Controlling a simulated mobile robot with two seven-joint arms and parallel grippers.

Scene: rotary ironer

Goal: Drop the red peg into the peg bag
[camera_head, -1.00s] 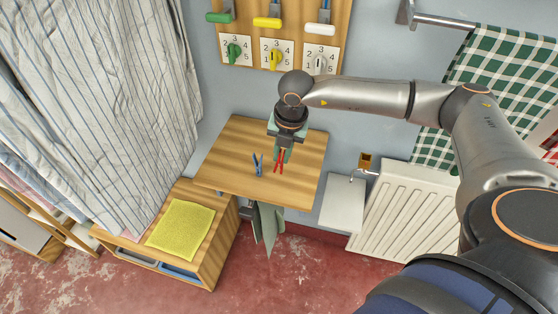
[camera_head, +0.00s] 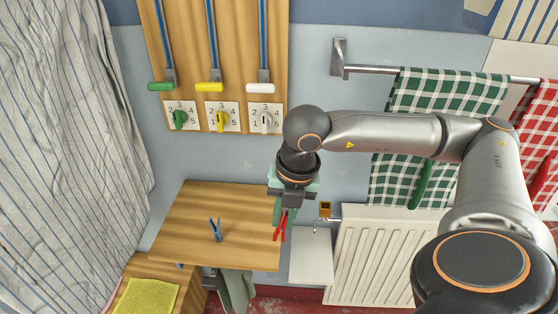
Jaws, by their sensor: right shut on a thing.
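The red peg (camera_head: 280,229) is held by my right gripper (camera_head: 284,212), which is shut on it and points down. In the picture, the peg overlaps the right edge of the wooden folding-table top (camera_head: 185,220). Its height above the top is hard to tell. A blue peg (camera_head: 216,229) stands on the wooden top, left of the gripper. A grey-green cloth (camera_head: 236,288) hangs below the front edge of the top. I cannot tell whether it is the peg bag. My left gripper is not in view.
A white radiator (camera_head: 385,260) and a small white shelf (camera_head: 311,255) are right of the wooden top. A green checked towel (camera_head: 400,165) hangs from a rail above. A yellow cloth (camera_head: 146,297) lies at the lower left. Numbered dials (camera_head: 221,119) are on the wall board.

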